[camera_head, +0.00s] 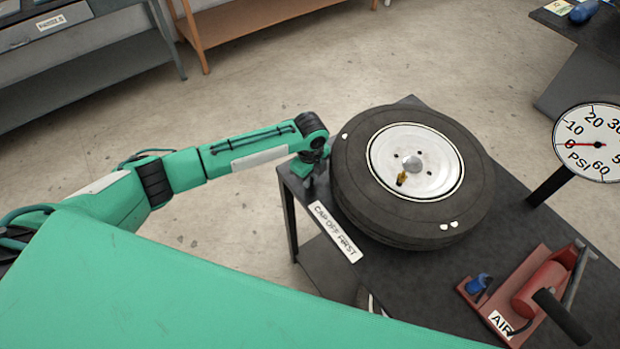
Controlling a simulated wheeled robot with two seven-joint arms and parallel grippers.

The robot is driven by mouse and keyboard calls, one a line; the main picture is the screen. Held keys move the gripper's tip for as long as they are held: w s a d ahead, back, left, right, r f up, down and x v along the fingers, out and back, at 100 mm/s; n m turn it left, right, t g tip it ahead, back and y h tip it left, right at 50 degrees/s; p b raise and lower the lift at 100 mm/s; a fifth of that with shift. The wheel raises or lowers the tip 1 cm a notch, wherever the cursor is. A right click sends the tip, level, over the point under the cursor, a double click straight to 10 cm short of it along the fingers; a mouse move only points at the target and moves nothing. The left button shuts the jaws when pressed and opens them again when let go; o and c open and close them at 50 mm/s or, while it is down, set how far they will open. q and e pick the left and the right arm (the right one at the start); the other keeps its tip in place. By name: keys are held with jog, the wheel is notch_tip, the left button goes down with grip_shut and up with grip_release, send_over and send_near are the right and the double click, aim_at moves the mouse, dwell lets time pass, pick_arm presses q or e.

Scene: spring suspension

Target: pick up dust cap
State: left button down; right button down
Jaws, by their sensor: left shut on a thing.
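My left gripper (309,180) points down at the table's left corner, close beside the tyre's left side. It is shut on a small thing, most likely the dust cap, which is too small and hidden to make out. The wheel (370,200), a black tyre on a white rim, lies flat on the dark table. A brass valve stem (402,179) stands up from the rim, right of my left gripper and apart from it. My right gripper is not in view.
A "CAP OFF FIRST" label (335,232) is on the table edge. A red air pump (530,293) with a blue part (478,283) stands at the lower right. A PSI gauge (594,142) stands behind it. Dark table surface (420,285) is clear between wheel and pump.

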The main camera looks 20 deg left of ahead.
pick_arm(q)
notch_tip(320, 180, up, 22)
jog(key=shift+r, duration=0.2)
dwell(0.5)
